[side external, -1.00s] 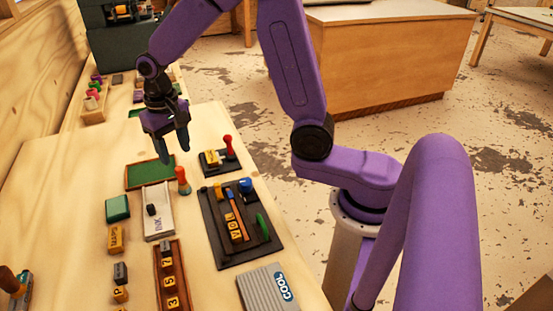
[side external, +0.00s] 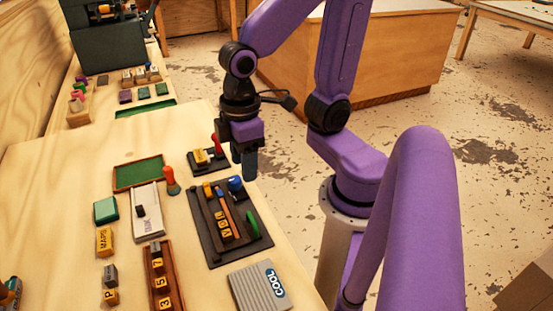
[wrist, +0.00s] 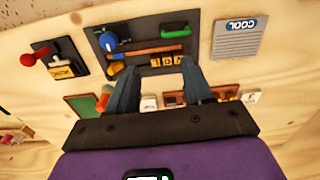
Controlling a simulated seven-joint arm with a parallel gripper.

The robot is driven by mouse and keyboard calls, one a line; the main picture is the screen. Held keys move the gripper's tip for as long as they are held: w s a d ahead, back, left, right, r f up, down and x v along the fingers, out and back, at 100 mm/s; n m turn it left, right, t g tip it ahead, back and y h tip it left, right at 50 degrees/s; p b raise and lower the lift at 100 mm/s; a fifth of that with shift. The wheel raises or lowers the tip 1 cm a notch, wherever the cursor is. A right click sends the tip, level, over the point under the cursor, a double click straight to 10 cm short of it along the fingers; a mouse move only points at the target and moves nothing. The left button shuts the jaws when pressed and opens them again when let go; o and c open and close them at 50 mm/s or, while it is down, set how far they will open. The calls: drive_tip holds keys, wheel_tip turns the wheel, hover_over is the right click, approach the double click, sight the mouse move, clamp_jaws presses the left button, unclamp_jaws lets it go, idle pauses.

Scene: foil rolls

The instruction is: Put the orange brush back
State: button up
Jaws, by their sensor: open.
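An orange upright piece (side external: 171,182) with a rounded top stands at the near right corner of the green tray; I take it for the orange brush. In the wrist view the orange piece (wrist: 103,100) is beside my left finger, partly hidden. A thin orange and blue bar (side external: 224,212) lies in the dark tray (side external: 246,238). My gripper (side external: 244,166) is open and empty, pointing down near the dark tray's far end. In the wrist view my gripper (wrist: 160,75) has its fingers apart, with the dark tray beyond them.
A red-handled stamp (side external: 215,143) stands close by my gripper. A green tray (side external: 138,175), a white ink box (side external: 147,222), a wooden rack of number blocks (side external: 161,280) and a grey COOL pad (side external: 260,287) cover the table. Bare wood lies at left.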

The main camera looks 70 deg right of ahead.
drive_tip(key=s+d+n, duration=0.2)
drive_tip(key=s+n, duration=0.1)
drive_tip(key=s, duration=0.3)
idle(1.1)
